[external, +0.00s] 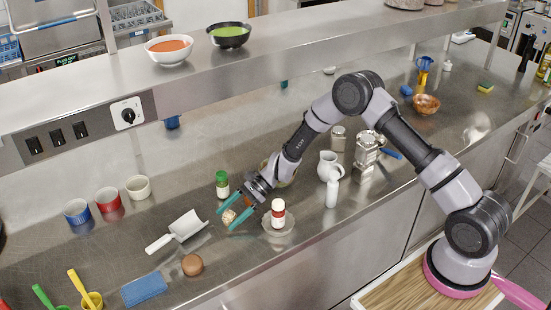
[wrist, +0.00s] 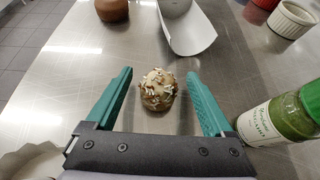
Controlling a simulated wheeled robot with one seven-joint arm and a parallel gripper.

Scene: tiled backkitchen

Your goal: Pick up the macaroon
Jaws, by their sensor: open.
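The macaroon (wrist: 158,90) is a small round tan-brown ball with pale flakes on top, resting on the steel counter. In the external view the macaroon (external: 229,216) shows small between my fingers. My gripper (wrist: 160,92) has two teal fingers, open, one on each side of the macaroon with a gap on both sides. In the external view my gripper (external: 227,217) is low over the counter, pointing left. Whether the fingers touch the counter is hard to tell.
A metal scoop (external: 180,229) and a brown round object (external: 192,264) lie to the left. An overhead shelf (external: 300,42) runs behind.

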